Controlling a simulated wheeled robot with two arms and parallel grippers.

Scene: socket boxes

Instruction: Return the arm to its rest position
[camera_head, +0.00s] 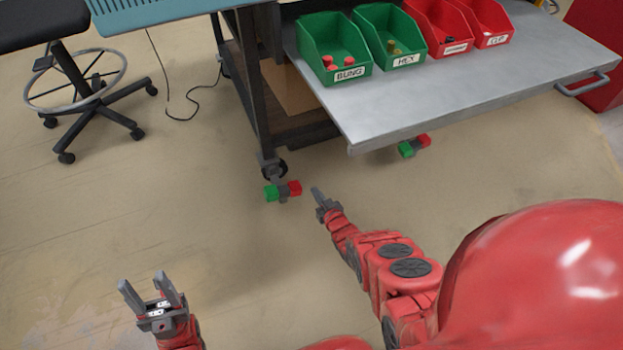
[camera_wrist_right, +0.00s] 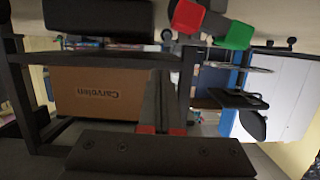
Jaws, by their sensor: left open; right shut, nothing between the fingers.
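My left gripper (camera_head: 153,286) is at the lower left of the head view. Its two fingers are spread apart with nothing between them, above open floor. My right gripper (camera_head: 316,191) is near the middle of the head view, just right of a green and red piece (camera_head: 283,190) by the bench's caster. Its fingers are together and empty. In the right wrist view the closed fingers of the right gripper (camera_wrist_right: 165,80) point into the scene, with red parts at their base. My red right arm (camera_head: 400,268) reaches up and left from the lower right.
A grey shelf (camera_head: 450,92) carries a green BUNG bin (camera_head: 334,42), a green HEX bin (camera_head: 390,32) and red bins (camera_head: 440,28). Another green and red piece (camera_head: 414,146) is under the shelf. A cardboard box (camera_wrist_right: 97,92) shows in the wrist view. A stool (camera_head: 75,85) stands left; floor between is clear.

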